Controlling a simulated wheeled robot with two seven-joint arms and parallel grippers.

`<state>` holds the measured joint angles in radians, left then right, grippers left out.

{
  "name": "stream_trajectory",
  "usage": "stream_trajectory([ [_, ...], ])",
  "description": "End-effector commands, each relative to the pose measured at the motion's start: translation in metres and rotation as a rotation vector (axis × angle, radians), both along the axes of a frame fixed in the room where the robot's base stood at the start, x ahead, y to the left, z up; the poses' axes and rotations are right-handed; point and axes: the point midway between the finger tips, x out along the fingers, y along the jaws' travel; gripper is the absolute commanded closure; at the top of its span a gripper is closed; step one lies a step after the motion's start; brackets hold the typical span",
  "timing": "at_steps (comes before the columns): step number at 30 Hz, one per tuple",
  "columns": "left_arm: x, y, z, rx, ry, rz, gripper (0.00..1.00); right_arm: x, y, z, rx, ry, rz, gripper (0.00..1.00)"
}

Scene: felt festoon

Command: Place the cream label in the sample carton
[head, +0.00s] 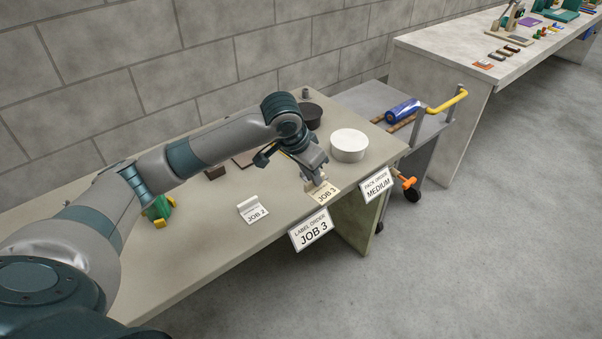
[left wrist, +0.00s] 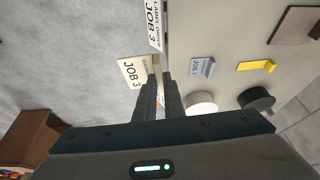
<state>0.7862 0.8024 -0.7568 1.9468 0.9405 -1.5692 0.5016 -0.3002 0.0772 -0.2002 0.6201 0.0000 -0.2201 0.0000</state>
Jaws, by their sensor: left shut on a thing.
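The cream label (head: 326,194), printed JOB 3, is held in my left gripper (head: 314,182) over the table's front edge. It also shows in the left wrist view (left wrist: 133,73), at the tips of the nearly closed fingers (left wrist: 159,80). A brown open box (left wrist: 32,137) shows at the lower left of the left wrist view, partly cut off and hidden by my gripper body; I cannot tell if it is the sample carton. No carton shows clearly in the head view. My right gripper is not in view.
A white label (head: 253,209) stands on the table (head: 215,262). A white round container (head: 349,145) and a dark one (head: 311,116) stand behind my gripper. LABEL ORDER JOB 3 (head: 311,230) and PACK ORDER MEDIUM (head: 376,185) signs hang at the front edge. A cart (head: 365,98) adjoins the right end.

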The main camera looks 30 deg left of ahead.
Motion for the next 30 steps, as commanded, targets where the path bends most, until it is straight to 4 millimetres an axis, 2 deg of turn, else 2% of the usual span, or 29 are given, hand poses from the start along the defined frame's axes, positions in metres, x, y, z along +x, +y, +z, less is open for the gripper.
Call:
stream_trajectory([
  [1,-0.005,-0.012,0.01,0.001,-0.007,0.014,1.0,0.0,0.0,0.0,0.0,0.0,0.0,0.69],
  [6,-0.03,-0.047,0.039,0.0,-0.008,0.116,1.0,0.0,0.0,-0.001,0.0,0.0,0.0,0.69],
  [12,-0.06,-0.071,0.065,0.002,-0.005,0.237,1.0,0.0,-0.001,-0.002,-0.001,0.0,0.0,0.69],
  [18,-0.076,-0.078,0.076,0.001,-0.001,0.306,1.0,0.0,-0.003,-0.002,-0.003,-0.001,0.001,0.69],
  [30,-0.077,-0.078,0.076,0.0,0.0,0.315,1.0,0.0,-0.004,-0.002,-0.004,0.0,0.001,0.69],
])
